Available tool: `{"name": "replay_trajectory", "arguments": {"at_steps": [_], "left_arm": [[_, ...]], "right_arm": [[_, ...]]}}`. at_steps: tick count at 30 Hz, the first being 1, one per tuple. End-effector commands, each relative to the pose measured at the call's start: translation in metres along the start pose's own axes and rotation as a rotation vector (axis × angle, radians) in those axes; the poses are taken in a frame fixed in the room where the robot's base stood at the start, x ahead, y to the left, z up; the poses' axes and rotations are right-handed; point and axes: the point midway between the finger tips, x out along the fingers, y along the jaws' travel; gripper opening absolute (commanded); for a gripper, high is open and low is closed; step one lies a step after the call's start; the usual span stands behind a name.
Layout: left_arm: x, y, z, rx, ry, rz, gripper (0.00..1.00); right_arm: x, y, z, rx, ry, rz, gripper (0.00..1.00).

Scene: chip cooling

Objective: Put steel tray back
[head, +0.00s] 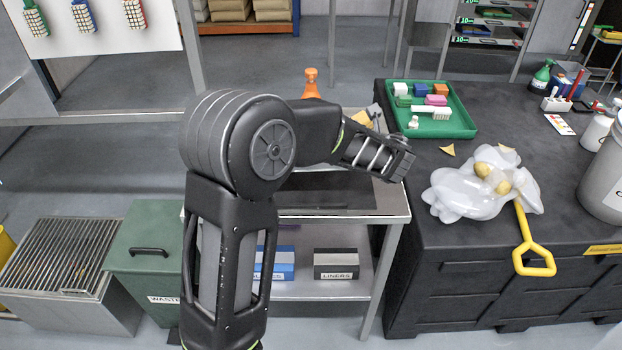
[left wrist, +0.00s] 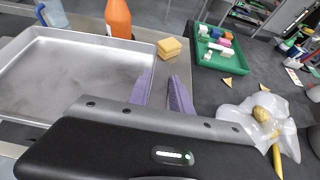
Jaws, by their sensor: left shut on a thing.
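The steel tray (left wrist: 85,62) is a shallow silver pan with a raised rim. It fills the left of the left wrist view, apparently lying flat and empty. In the head view my own left arm hides most of it. My left gripper (left wrist: 162,92) has its purple fingers at the tray's near right edge, one on either side of the rim, shut on it. The fingertips are not clear in the head view. My right gripper is in neither view.
A cart (head: 394,205) carries an orange bottle (head: 311,88) and yellow sponges (left wrist: 169,47) close by. The dark bench (head: 420,215) to the right holds a green tray (head: 460,125) of small blocks, a plastic bag (head: 450,195) and a yellow-handled scoop (head: 535,260).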

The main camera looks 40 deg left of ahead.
Motion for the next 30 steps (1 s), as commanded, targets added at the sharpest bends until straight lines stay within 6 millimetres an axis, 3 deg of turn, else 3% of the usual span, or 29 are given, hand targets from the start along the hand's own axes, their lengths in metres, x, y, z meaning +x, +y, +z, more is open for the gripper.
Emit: {"name": "replay_trajectory", "arguments": {"at_steps": [1,4,15,25,30], "left_arm": [[0.003,-0.001,-0.003,0.007,-0.005,0.004,0.0],[0.002,-0.001,-0.003,0.026,-0.004,0.016,0.0],[0.001,-0.001,-0.001,0.037,-0.001,0.02,0.0],[0.025,-0.001,-0.046,0.041,0.001,0.021,0.0],[0.03,-0.002,-0.054,0.036,-0.002,0.02,0.0]], "right_arm": [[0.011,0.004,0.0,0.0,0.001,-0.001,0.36],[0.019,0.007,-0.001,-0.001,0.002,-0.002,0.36],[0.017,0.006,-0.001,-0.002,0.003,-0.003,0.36],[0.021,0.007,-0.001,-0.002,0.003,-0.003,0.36],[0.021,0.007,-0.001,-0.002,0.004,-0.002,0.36]]}}
